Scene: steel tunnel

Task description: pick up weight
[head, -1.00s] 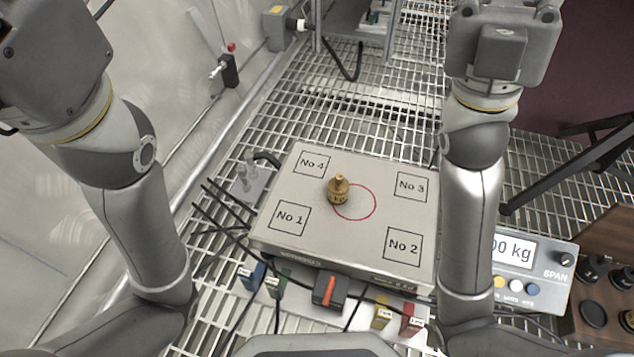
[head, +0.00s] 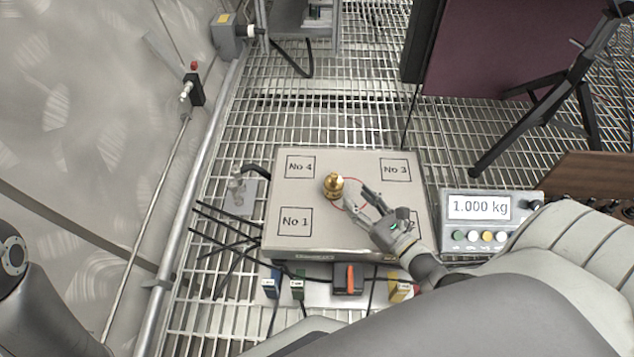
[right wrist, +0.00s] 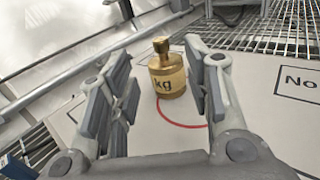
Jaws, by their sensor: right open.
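The brass weight (head: 333,186) stands upright on the scale plate (head: 350,232), at the left edge of the red circle. It also shows in the right wrist view (right wrist: 167,76), between and beyond the fingers, with "kg" on its side. My right gripper (head: 364,200) is open and empty, low over the plate just right of the weight, its fingers pointing at it. The fingers show on both sides in the right wrist view (right wrist: 160,100). They do not appear to touch the weight. The No 2 square is partly hidden by my right gripper. My left gripper is out of view.
A display box (head: 478,208) reading 1.000 kg stands right of the scale. Cables and coloured blocks lie along the scale's front. A pipe and wall run along the left. A black stand (head: 545,105) is at the back right. The grating behind the scale is mostly clear.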

